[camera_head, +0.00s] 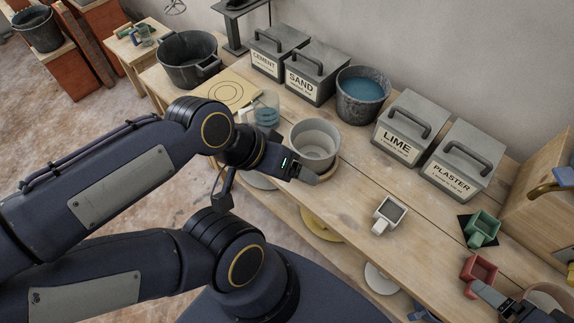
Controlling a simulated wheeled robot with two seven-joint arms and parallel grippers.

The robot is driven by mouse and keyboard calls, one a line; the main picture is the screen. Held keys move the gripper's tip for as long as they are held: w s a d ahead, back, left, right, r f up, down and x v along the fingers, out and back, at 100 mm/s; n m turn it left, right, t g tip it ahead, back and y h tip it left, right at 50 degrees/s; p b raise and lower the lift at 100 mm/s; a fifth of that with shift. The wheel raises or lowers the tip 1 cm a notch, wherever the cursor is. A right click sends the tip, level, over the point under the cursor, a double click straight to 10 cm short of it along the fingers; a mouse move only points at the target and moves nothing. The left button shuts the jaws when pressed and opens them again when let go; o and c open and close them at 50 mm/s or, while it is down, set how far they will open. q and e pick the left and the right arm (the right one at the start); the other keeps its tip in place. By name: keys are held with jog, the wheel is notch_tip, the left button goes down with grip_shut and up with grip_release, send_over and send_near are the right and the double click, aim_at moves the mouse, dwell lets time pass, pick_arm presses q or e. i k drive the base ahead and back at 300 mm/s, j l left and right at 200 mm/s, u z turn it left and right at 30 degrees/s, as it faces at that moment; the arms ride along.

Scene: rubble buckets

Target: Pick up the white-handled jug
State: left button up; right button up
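The jug (266,108) is clear, with blue contents and a white handle at its left side. It stands upright on the workbench, just behind my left wrist, which hides part of its lower area. My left gripper (302,173) is in front of and to the right of the jug, beside the grey-white bucket, apart from the jug's handle. Its fingers show from the side and overlap, so the gap between them is hidden. Part of my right gripper (486,292) shows at the bottom right corner, near the red scoop; its opening is not clear.
The grey-white bucket (315,143) stands right of the jug. A dark tub (187,60) and a board with circles (226,92) lie left. Behind are lidded bins (313,72) and a bucket of blue liquid (362,94). White (389,214), green (482,228) and red (479,273) scoops are right.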

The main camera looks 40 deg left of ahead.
aim_at(264, 106)
jog(key=u, duration=1.55)
